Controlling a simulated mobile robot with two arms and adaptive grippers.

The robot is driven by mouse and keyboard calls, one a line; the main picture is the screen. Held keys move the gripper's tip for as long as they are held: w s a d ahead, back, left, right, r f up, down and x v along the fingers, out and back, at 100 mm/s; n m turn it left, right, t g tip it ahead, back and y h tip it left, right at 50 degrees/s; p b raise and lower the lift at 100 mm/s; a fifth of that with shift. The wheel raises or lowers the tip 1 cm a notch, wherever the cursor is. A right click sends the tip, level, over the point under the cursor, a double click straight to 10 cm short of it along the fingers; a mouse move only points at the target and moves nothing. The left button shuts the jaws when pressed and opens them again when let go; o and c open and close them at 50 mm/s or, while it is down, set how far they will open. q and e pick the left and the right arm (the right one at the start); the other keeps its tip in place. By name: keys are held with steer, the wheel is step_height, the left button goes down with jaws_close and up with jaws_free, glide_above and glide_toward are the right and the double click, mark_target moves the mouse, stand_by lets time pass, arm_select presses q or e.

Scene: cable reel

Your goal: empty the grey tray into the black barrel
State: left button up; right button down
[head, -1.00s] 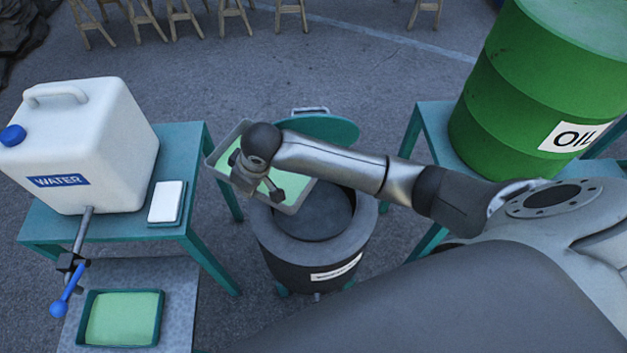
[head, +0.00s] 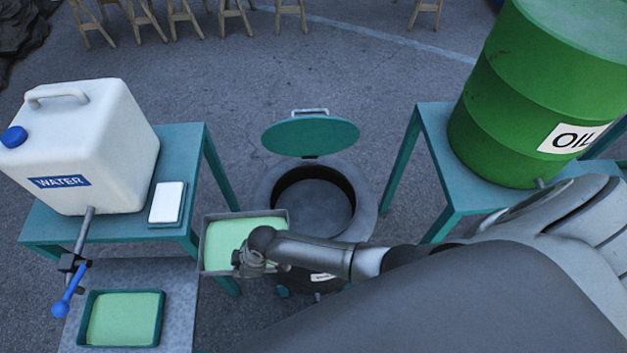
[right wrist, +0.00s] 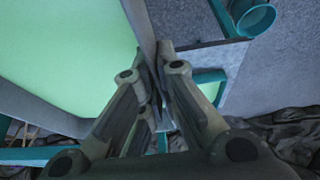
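The grey tray (head: 204,245) is at centre left in the head view, just left of the black barrel and overlapping its left side in the picture. A flat pale green surface covers its inside, and the tray looks about level. My right gripper (head: 243,262) is shut on the tray's near wall. The right wrist view shows my fingers (right wrist: 156,85) closed on the grey tray wall (right wrist: 140,25). The black barrel (head: 364,195) stands open, its teal lid (head: 312,137) raised at the back. My arm and the tray hide part of its front. My left gripper is not in view.
A white water container (head: 85,145) with a blue-handled tap stands on a teal table at left. A green-filled teal tray (head: 124,292) lies below it. A green oil drum (head: 535,95) stands on a table at right. Open ground lies behind the barrel.

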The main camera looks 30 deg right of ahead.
stand_by(0.3)
steer(key=shift+d+r+y, duration=0.5)
steer(key=shift+d+y, duration=0.1)
steer(key=shift+d, duration=0.05)
steer(key=shift+d+r+b, duration=0.1)
steer(key=shift+d+b, duration=0.1)
steer(key=shift+b, duration=0.2)
steer(key=d+r+y, duration=0.1)
steer(key=r, duration=0.1)
steer(key=d+r+y+b, duration=0.1)
steer(key=r, duration=0.1)
steer(key=shift+w+d+y, duration=0.2)
steer(key=shift+d+y, duration=0.2)
steer(key=shift+d+r+y+b, duration=0.2)
steer(key=shift+d+y+b, duration=0.3)
steer(key=shift+d+b, duration=0.3)
steer(key=shift+r, duration=0.3)
steer(key=shift+w, duration=0.1)
steer(key=shift+m, duration=0.3)
steer(key=shift+w+d+r+y+b, duration=0.1)
steer(key=shift+d+r+y+b, duration=0.25)
steer(key=shift+d+b, duration=0.35)
steer(key=shift+s+d+r+y+b, duration=0.1)
steer(key=shift+d+r+y+b, duration=0.1)
steer(key=shift+d+y+b, duration=0.35)
steer(key=shift+w+d+r+y+b, duration=0.1)
steer(key=shift+d+r+y+b, duration=0.2)
steer(key=shift+d+b, duration=0.45)
